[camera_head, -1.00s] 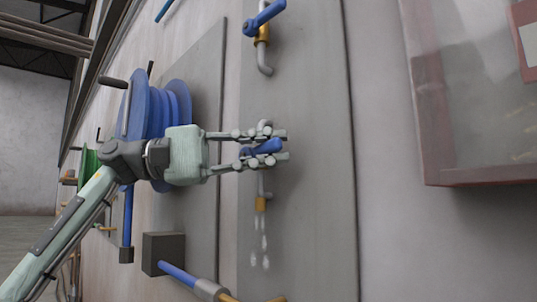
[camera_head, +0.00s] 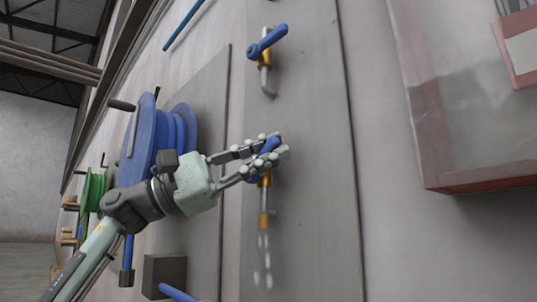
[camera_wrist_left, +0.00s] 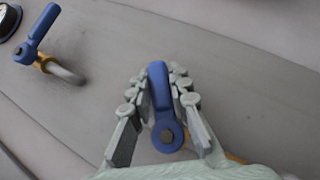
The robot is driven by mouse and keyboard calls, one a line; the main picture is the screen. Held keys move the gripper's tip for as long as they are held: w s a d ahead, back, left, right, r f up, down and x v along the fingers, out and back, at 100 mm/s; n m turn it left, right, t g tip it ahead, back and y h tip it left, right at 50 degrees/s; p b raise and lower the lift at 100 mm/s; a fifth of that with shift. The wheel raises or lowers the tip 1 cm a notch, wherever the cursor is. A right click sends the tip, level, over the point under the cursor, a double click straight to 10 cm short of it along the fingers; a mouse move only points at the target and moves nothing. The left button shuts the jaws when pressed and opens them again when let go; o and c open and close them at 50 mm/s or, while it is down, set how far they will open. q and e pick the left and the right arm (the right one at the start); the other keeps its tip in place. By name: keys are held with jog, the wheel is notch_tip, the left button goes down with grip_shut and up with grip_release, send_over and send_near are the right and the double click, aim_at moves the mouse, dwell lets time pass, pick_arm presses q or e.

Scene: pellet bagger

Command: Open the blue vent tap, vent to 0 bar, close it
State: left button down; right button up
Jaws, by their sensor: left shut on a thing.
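My left gripper (camera_head: 280,146) is shut on the blue lever (camera_head: 268,147) of the lower tap on the grey wall panel. The tap's brass body (camera_head: 264,195) hangs below the lever, and white puffs (camera_head: 264,262) show under its outlet. In the left wrist view the fingers (camera_wrist_left: 160,72) lie along both sides of the blue lever (camera_wrist_left: 165,132), whose round hub with a dark bolt faces me. A second blue-handled tap (camera_head: 267,41) with a bent grey spout sits higher on the panel. My right gripper is not in view.
A blue hose reel (camera_head: 147,140) is on the wall left of my gripper, with a green reel (camera_head: 92,190) farther off. A dark box (camera_head: 163,274) is below. A red-framed clear case (camera_head: 470,180) juts out at right. A gauge (camera_wrist_left: 9,20) shows partly in the wrist view.

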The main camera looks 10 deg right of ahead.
pick_arm(q)
jog(key=c, duration=1.4)
grip_release()
jog(key=v, duration=1.2)
jog(key=shift+f, duration=0.1)
